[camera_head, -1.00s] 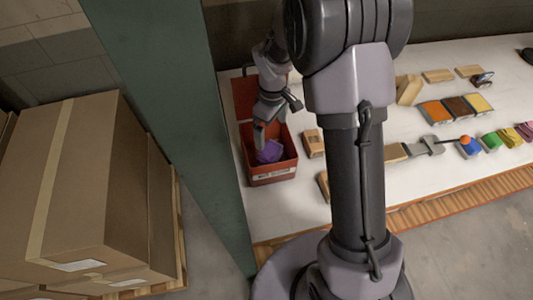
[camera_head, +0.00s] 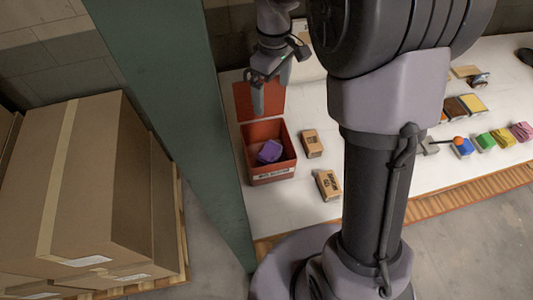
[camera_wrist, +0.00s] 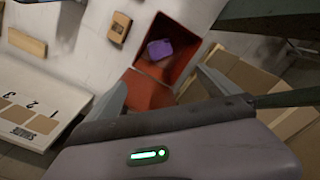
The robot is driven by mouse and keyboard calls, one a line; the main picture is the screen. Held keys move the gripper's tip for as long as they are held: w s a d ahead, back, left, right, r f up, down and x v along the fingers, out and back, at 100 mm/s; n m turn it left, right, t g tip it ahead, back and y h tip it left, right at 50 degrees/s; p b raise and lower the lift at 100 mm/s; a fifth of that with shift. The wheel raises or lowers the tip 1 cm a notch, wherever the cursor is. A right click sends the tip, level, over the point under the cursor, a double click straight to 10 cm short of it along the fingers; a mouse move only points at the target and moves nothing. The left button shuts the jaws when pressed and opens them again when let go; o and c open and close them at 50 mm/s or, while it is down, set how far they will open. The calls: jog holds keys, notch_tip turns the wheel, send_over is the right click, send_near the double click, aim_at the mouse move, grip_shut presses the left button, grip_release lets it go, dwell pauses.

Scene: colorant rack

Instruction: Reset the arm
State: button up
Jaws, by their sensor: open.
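My gripper (camera_head: 266,90) is open and empty in the head view. It is raised above the back of the red box, in front of the box's open red lid (camera_head: 262,101). In the wrist view the two fingers of my gripper (camera_wrist: 160,90) are spread wide apart, with nothing between them but the box and lid below. A purple block (camera_head: 269,152) lies inside the red box (camera_head: 271,178). The block also shows in the wrist view (camera_wrist: 159,49). My arm hides the middle of the table in the head view.
Two brown packages (camera_head: 312,143) (camera_head: 328,185) lie right of the red box on the white table (camera_head: 285,215). Colored packages (camera_head: 485,142) line the right side. A green post (camera_head: 165,110) stands close left of the table, with large cardboard boxes (camera_head: 100,190) beyond it.

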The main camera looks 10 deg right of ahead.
jog(key=s+a+f+m+t+y+b, duration=0.1)
jog(key=s+a+f+m+t+b, duration=0.1)
jog(key=s+m+b, duration=0.4)
jog(key=s+a+f+m+t+y+b, duration=0.1)
jog(key=s+f+m+b, duration=0.5)
jog(key=s+b, duration=0.6)
jog(key=s+a+m+t, duration=0.1)
jog(key=s+t, duration=0.1)
jog(key=s, duration=0.3)
jog(key=shift+f+t, duration=0.2)
jog(key=shift+t, duration=0.2)
